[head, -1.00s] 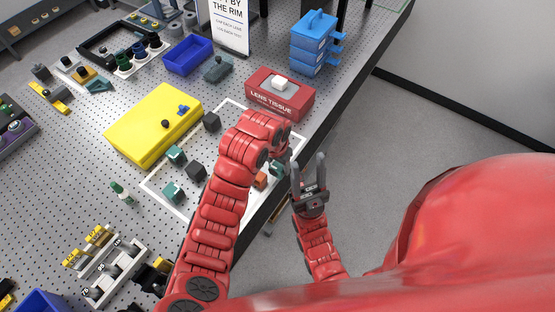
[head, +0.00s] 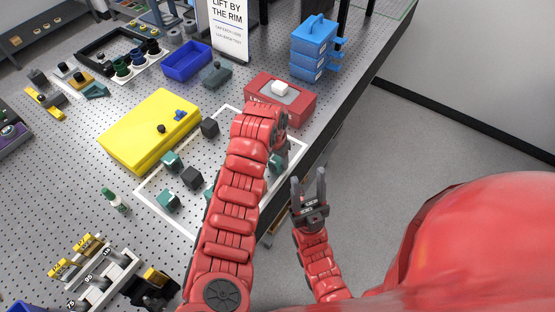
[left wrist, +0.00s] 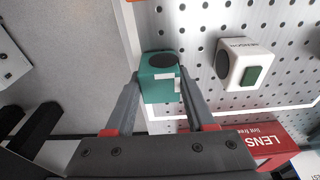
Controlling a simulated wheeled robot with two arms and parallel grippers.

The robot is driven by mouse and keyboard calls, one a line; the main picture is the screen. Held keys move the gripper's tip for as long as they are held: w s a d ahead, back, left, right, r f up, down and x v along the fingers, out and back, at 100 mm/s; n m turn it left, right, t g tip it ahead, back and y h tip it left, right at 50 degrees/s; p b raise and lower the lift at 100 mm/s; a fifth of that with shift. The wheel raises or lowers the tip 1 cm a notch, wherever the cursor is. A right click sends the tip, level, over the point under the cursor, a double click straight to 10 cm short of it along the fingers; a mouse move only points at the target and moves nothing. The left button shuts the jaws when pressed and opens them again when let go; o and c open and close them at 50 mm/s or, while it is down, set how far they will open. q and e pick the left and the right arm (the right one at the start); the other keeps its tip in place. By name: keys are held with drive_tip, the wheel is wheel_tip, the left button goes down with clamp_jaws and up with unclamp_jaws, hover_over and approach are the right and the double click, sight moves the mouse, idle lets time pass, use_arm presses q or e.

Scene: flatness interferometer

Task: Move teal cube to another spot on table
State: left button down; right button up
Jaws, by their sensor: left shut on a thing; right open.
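The teal cube (left wrist: 158,88) with a dark round patch and white marks sits between the fingertips of my left gripper (left wrist: 160,82), which is shut on it. It is near the table's edge in the left wrist view; whether it touches the table I cannot tell. My right gripper (head: 309,186) is open and empty, beyond the table edge.
Black cubes (head: 192,177) stand in the outlined area, near a yellow case (head: 150,130). A red lens tissue box (head: 282,98) is just beyond my left wrist. A white cube (left wrist: 231,69) stands close to the held cube.

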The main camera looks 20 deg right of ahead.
use_arm(q)
drive_tip(key=shift+f, duration=0.1)
drive_tip(key=shift+c, duration=1.2)
unclamp_jaws()
